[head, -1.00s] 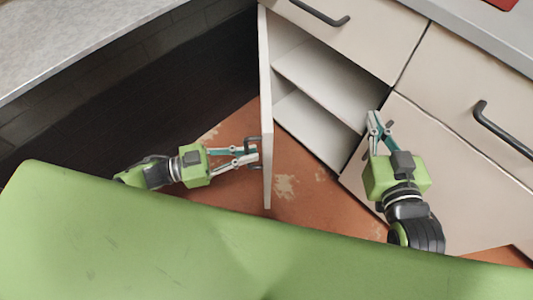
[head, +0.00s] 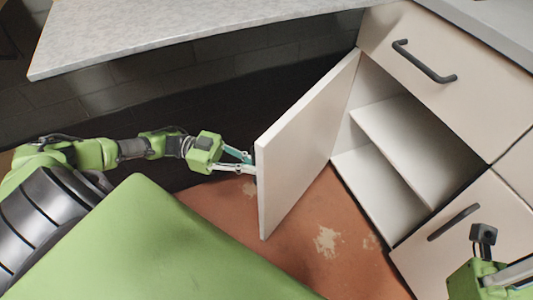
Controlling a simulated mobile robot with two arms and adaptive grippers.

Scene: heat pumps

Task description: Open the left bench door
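The left bench door (head: 305,140) is a pale panel standing wide open, swung out from the left side of a cabinet (head: 408,145). I see its inner face. The opening shows a white shelf and an empty interior. My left gripper (head: 246,162) is at the outer side of the door, by its free edge. Its fingertips and the door's handle are hidden behind the panel, so its grip is unclear. My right gripper (head: 518,272) is at the lower right in front of a closed front, partly cut off by the frame; its fingertips are not clear.
A closed drawer with a dark handle (head: 425,62) is above the opening. Another closed front with a dark handle (head: 453,222) is to the right. A grey countertop (head: 190,30) runs along the back left. Worn reddish floor (head: 345,255) lies open below the door.

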